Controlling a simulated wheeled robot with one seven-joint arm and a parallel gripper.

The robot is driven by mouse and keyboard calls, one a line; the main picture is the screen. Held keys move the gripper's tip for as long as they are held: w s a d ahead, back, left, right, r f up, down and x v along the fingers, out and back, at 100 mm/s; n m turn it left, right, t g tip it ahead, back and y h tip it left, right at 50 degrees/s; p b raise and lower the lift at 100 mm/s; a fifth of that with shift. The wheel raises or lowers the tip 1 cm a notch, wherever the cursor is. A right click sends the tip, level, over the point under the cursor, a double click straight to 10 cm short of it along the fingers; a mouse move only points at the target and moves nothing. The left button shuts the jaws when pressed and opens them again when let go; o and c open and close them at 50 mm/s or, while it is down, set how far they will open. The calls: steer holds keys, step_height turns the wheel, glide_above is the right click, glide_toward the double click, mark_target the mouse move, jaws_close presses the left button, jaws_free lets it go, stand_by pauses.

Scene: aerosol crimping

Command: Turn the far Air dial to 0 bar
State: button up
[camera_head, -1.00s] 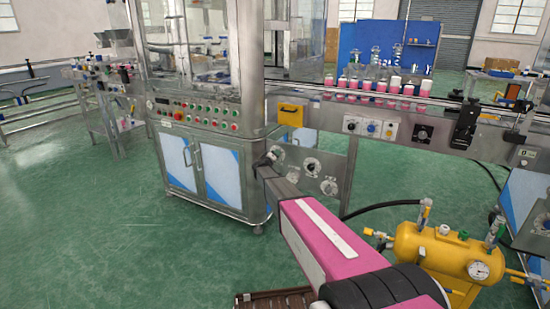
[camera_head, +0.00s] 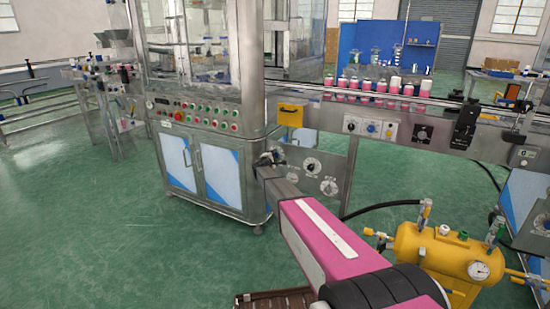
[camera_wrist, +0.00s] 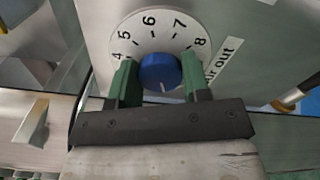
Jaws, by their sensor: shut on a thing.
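In the wrist view a blue dial knob (camera_wrist: 158,70) stands on a round white scale plate (camera_wrist: 152,22) with 4, 5, 6, 7 and 8 readable. The lower numbers are hidden below. A small pale mark shows on the knob's lower edge, facing my wrist. A label partly reading "r Out" (camera_wrist: 224,58) is right of the plate, its start covered. My gripper (camera_wrist: 160,73) is shut on the knob, one green finger on each side. In the head view my gripper (camera_head: 268,160) is at the left of the lower panel and hides this dial.
Two other dials, one (camera_head: 311,166) and a lower one (camera_head: 329,187), sit right of my gripper on the same panel. The machine cabinet (camera_head: 215,175) stands close on the left. A yellow air tank (camera_head: 440,250) with a black hose is at lower right.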

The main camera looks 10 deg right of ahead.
steer(key=n, duration=0.4)
steer(key=shift+n, duration=0.4)
stand_by(0.4)
steer(key=o, duration=0.9)
steer(key=shift+s+a, duration=0.1)
steer(key=v, duration=1)
steer(key=shift+s+a, duration=0.2)
steer(key=shift+s, duration=0.05)
